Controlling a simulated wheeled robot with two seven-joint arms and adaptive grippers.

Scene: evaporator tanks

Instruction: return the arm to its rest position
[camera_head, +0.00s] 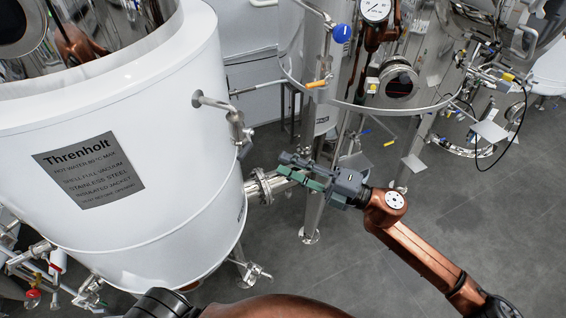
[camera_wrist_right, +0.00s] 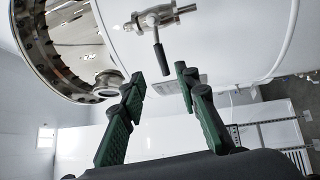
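My right gripper (camera_head: 287,165) is in the middle of the head view, pointing left toward the side of the big white tank (camera_head: 190,150), in front of a pipe stub with a flange. In the right wrist view, its two green fingers (camera_wrist_right: 159,78) stand apart with nothing between them. Behind them a valve with a dark lever handle (camera_wrist_right: 161,58) sticks out from a white tank wall. My right arm reaches in from the lower right of the head view. A copper and dark part of my own body shows at the bottom edge. My left gripper does not show.
The white tank bears a grey "Threnholt" plate (camera_head: 88,170). A flanged pipe (camera_head: 262,187) lies close to my right gripper. Steel tanks, gauges and thin pipes crowd the upper right, with a blue-knobbed valve (camera_head: 342,33). Grey floor (camera_head: 350,270) is open at the lower middle.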

